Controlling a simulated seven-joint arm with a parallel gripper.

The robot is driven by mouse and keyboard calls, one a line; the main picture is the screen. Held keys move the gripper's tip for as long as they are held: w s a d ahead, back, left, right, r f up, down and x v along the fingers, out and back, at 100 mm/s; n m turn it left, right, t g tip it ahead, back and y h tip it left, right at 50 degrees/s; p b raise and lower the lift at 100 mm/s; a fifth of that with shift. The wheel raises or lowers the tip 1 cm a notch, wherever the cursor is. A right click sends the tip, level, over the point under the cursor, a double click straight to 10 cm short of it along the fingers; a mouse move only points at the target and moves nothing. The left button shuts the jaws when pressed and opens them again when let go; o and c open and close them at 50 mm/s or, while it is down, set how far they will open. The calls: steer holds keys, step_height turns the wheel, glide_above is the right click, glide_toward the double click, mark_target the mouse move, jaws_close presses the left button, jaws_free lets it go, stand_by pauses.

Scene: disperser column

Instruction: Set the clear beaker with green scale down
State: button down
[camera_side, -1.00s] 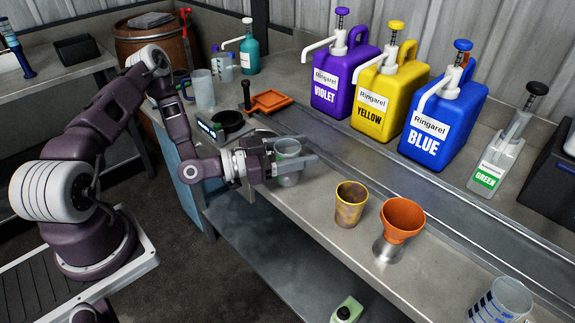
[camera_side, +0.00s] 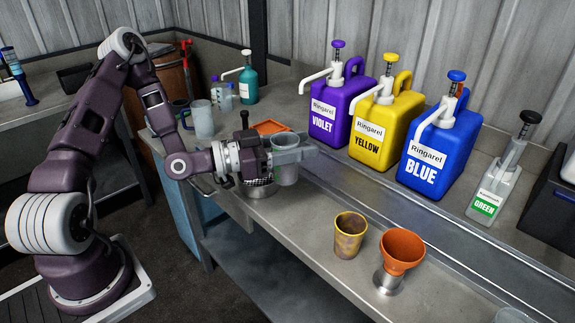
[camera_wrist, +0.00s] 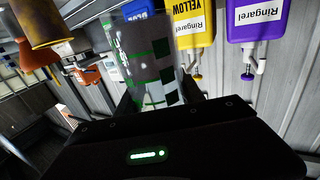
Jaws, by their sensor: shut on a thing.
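My gripper (camera_side: 289,155) is shut on the clear beaker with green scale (camera_side: 285,173) and holds it upright, apparently above the near part of the metal bench (camera_side: 300,225). The fingers lie along the beaker's sides. In the wrist view the beaker (camera_wrist: 143,62), with its green and dark scale marks, fills the space between the fingers. A round metal vessel (camera_side: 258,188) stands below my gripper, partly hidden by it.
A stained yellow cup (camera_side: 349,236) and an orange funnel (camera_side: 402,247) on a metal container stand to the right. Violet (camera_side: 338,110), yellow (camera_side: 386,120) and blue (camera_side: 440,148) dispensers line the back. Bare bench lies between the beaker and the cup.

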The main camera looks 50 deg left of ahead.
steer(key=w+a+r+n+t+y, duration=0.15)
steer(key=a+n+y, duration=0.85)
steer(key=a, duration=1.9)
steer(key=f, duration=0.3)
steer(key=f+m+y, duration=0.1)
steer(key=f, duration=0.2)
steer(key=f+y, duration=0.1)
steer(key=f, duration=0.2)
steer(key=shift+w+m, duration=0.25)
steer(key=shift+m, duration=0.15)
steer(key=shift+f, duration=0.1)
steer(key=shift+f, duration=0.1)
steer(key=c, duration=0.7)
jaws_free()
steer(key=shift+f, duration=0.1)
